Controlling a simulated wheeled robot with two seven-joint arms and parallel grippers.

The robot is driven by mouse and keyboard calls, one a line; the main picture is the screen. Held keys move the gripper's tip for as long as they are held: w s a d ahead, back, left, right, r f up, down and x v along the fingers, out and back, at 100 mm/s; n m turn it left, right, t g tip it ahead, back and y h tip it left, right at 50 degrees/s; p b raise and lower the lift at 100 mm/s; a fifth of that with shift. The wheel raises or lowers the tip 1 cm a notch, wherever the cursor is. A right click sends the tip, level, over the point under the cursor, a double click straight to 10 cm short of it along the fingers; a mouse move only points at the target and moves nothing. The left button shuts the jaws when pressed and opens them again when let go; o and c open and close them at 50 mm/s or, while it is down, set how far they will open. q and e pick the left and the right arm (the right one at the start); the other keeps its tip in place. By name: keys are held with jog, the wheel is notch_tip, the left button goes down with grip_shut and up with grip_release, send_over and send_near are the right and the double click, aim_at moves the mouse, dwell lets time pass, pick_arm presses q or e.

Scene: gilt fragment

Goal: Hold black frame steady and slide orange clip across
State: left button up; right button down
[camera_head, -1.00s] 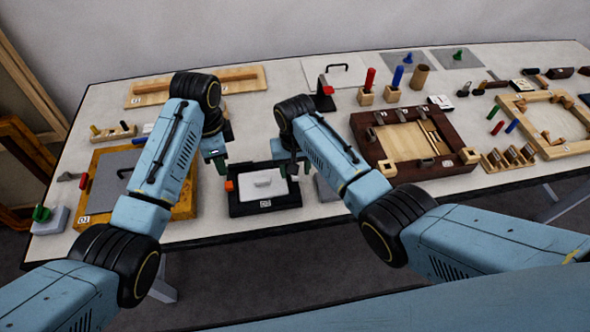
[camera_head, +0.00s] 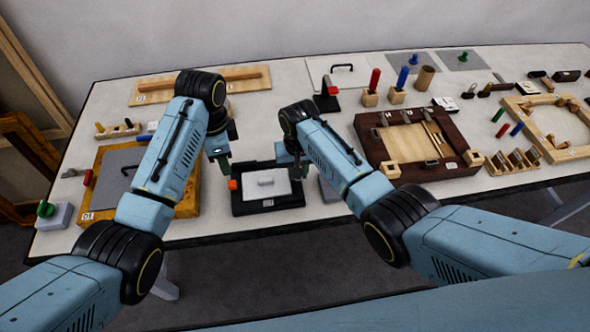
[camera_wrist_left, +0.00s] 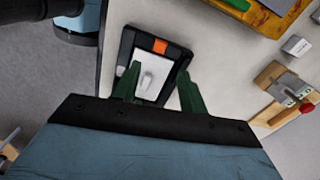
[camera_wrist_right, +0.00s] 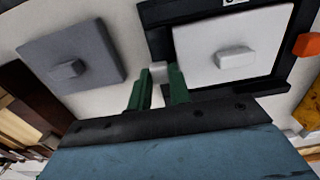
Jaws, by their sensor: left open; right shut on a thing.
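The black frame (camera_head: 268,207) lies flat near the table's front edge, with a white panel (camera_head: 272,183) and white knob inside it. The orange clip (camera_head: 233,184) sits on the frame's left side in the head view; it also shows in the left wrist view (camera_wrist_left: 160,46). My left gripper (camera_head: 222,168) is open above the clip end, its green fingers spread and empty (camera_wrist_left: 157,80). My right gripper (camera_wrist_right: 160,74) is shut on the black frame (camera_wrist_right: 158,42) at the side opposite the clip; the exact contact is partly hidden by the fingers.
A grey panel with a knob (camera_wrist_right: 98,42) lies close beside the frame. A yellow-edged frame with a grey panel (camera_head: 104,188) lies to the left. A dark brown frame (camera_head: 455,165) lies to the right. Bare tabletop shows behind the black frame.

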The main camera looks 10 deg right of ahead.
pick_arm(q)
jog(key=m+h, duration=0.1)
jog(key=h, duration=0.3)
send_near(232, 183)
jog(key=shift+m, duration=0.3)
jog(key=x, duration=0.8)
jog(key=shift+a+f, duration=0.1)
jog(key=shift+f, duration=0.05)
grip_shut()
